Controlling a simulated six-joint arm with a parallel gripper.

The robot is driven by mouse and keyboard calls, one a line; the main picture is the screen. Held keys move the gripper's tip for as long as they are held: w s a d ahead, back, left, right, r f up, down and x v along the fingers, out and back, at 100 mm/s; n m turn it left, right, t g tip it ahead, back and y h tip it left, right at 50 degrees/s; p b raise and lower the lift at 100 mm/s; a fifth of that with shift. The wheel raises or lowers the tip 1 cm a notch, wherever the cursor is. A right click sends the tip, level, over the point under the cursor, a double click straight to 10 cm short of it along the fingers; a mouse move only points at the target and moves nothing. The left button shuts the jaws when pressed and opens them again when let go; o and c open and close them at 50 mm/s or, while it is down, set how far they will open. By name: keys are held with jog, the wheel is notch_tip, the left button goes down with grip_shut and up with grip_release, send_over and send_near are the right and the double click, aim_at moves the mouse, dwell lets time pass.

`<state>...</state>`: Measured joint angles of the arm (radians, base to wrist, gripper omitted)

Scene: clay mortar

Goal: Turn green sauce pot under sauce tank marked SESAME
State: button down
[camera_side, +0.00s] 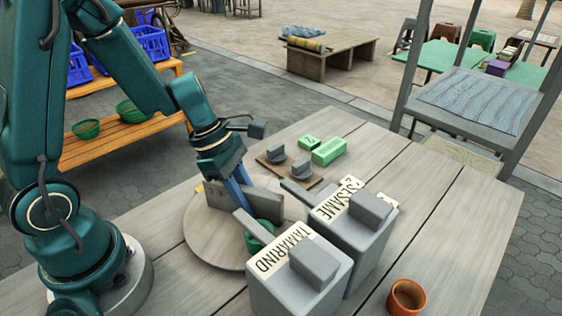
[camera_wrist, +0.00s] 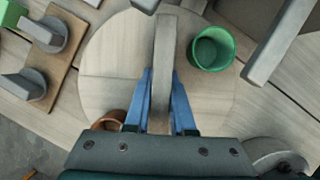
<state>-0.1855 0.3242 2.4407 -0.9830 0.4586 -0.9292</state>
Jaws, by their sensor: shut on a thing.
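The green sauce pot (camera_side: 262,228) stands on a round wooden turntable (camera_side: 206,238), partly hidden behind the grey spout of the tank marked TAMARIND (camera_side: 300,270). The tank marked SESAME (camera_side: 352,228) stands beside it, farther back. In the wrist view the green pot (camera_wrist: 212,48) is upright, right of the grey bar (camera_wrist: 164,55) across the turntable (camera_wrist: 110,60). My gripper (camera_side: 240,196) has its blue fingers shut on this bar, one on each side, and is apart from the pot. It also shows in the wrist view (camera_wrist: 160,98).
A brown pot (camera_wrist: 112,121) is partly hidden beside my gripper in the wrist view. An orange-brown pot (camera_side: 407,297) stands at the table's front right. A board (camera_side: 268,163) with two grey knobs and green blocks (camera_side: 329,152) lie behind.

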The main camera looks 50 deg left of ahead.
aim_at(243, 187)
jog(key=shift+w+n+t+y, duration=0.1)
jog(key=shift+n+t+y, duration=0.25)
jog(key=shift+n, duration=0.75)
jog(key=shift+w+n, duration=0.1)
jog(key=shift+n, duration=0.4)
jog(key=shift+w+r+n+t, duration=0.1)
jog(key=shift+n+t, duration=0.15)
jog(key=shift+n, duration=0.05)
jog(key=c, duration=0.8)
grip_release()
jog(key=shift+o, duration=0.2)
jog(key=shift+a, duration=0.1)
jog(key=shift+v, duration=1.85)
jog(key=shift+s+a+r, duration=0.15)
jog(key=shift+s+r, duration=0.1)
jog(key=shift+r, duration=0.4)
